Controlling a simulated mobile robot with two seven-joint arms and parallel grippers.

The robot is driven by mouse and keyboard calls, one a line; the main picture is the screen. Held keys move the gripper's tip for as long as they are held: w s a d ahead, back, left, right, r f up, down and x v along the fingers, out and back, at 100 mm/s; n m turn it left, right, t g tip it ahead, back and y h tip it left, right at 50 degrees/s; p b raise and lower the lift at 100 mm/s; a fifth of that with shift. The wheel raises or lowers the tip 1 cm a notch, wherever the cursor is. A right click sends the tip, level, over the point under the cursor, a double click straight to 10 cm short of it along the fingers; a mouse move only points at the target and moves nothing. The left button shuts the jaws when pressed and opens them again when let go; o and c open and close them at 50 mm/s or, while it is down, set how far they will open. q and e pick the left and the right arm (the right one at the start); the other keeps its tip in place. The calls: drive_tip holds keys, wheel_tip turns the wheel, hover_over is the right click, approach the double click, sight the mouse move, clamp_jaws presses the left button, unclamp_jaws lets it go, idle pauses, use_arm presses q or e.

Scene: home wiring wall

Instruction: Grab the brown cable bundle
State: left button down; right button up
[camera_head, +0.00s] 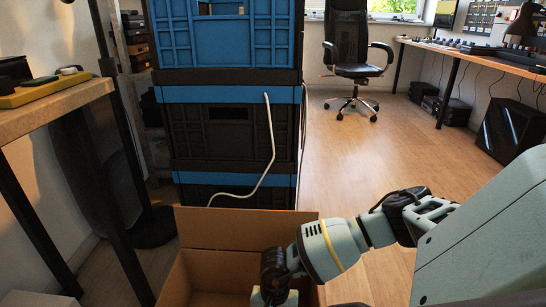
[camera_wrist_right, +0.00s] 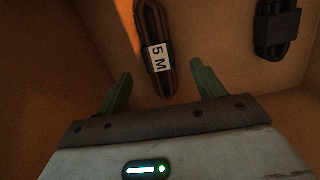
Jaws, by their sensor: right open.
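The brown cable bundle (camera_wrist_right: 153,30) lies in the cardboard box in the right wrist view, with a white "5 M" label around it. My right gripper (camera_wrist_right: 160,85) is open, its two green fingers apart on either side of the bundle's near end. Whether the fingers are level with the bundle or above it, I cannot tell. In the head view my right arm reaches down into the open cardboard box (camera_head: 246,234), and the bundle is hidden there. My left gripper is not in view.
A black cable bundle (camera_wrist_right: 277,27) lies to the right in the same box. Stacked blue and black crates (camera_head: 230,125) stand behind the box, with a white cable (camera_head: 268,150) hanging down them. A workbench (camera_head: 55,108) is at the left.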

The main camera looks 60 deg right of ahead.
drive_tip(key=shift+a+f, duration=0.1)
drive_tip(key=shift+f, duration=0.5)
drive_tip(key=f+b, duration=0.2)
drive_tip(key=f, duration=0.1)
drive_tip(key=f+b, duration=0.1)
drive_tip(key=f, duration=0.1)
drive_tip(key=shift+s+a, duration=0.2)
drive_tip(key=shift+a, duration=0.05)
drive_tip(key=c, duration=1.2)
wheel_tip(320, 180, up, 10)
drive_tip(key=p, duration=0.4)
drive_tip(key=shift+f, duration=0.15)
drive_tip(key=shift+r+p, duration=0.25)
drive_tip(key=shift+p, duration=0.05)
